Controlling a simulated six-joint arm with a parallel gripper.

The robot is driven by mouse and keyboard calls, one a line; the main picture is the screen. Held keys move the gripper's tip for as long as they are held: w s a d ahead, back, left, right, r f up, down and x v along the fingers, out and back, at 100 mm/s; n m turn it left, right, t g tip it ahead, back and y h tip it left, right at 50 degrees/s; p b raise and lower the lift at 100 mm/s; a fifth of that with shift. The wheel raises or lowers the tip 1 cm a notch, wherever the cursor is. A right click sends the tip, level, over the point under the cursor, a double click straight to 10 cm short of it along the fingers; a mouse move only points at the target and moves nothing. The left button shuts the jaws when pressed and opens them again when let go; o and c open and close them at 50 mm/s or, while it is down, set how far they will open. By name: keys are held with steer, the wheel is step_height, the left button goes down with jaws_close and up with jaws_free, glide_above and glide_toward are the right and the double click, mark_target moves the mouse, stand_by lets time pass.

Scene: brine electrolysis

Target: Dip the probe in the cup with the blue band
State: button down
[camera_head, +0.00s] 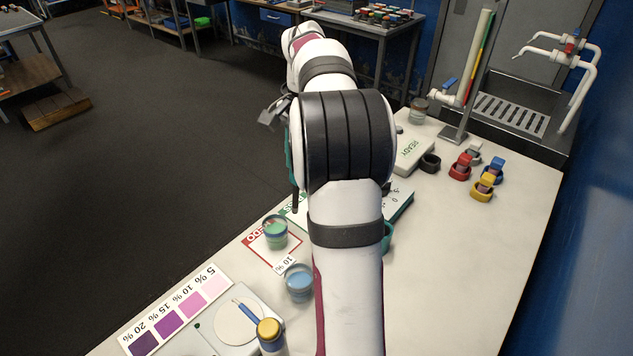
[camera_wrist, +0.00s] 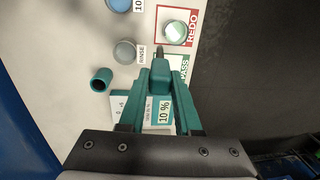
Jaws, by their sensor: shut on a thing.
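A cup with blue on it (camera_head: 300,283) stands at the lower middle of the bench in the head view, beside a 10 % label. It also shows at the top edge of the wrist view (camera_wrist: 118,5), cut off. My gripper (camera_wrist: 160,78) is shut on the teal probe (camera_wrist: 160,72), whose dark tip points away from the wrist. The tip appears outside every cup, near the grey RINSE cup (camera_wrist: 124,52). In the head view my arm hides most of the gripper.
A green cup (camera_head: 276,232) stands on the red REDO square. A teal holder (camera_wrist: 101,79) stands beside the RINSE cup. A teal meter (camera_wrist: 163,112) reads 10 %. A yellow-topped bottle (camera_head: 268,333) and a colour chart (camera_head: 180,310) lie nearer.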

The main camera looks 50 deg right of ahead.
steer(key=w+a, duration=0.3)
steer(key=w, duration=0.1)
step_height(320, 180, down, 12)
steer(key=shift+w+r, duration=0.15)
steer(key=shift+w, duration=0.15)
stand_by(0.4)
steer(key=shift+a, duration=0.1)
stand_by(2.6)
step_height(320, 180, up, 11)
stand_by(0.5)
